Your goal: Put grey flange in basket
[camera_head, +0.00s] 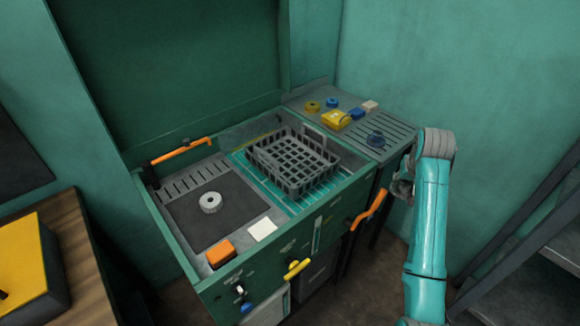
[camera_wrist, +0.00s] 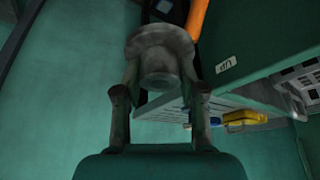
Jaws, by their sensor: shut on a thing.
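The basket (camera_head: 292,162) is a dark grey open crate, empty, on the teal slatted part of the green workstation. My gripper (camera_head: 402,186) is to the right of the workstation, beyond its right edge and apart from the basket. In the wrist view my gripper (camera_wrist: 161,78) is shut on a grey flange (camera_wrist: 160,58), a round piece with a wide rim and a narrower hub, held between the two fingers. In the head view the held flange is small and hard to make out against the gripper.
A pale grey ring (camera_head: 210,202) lies on the dark plate at left. Orange handles (camera_head: 368,209) stick out from the workstation.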

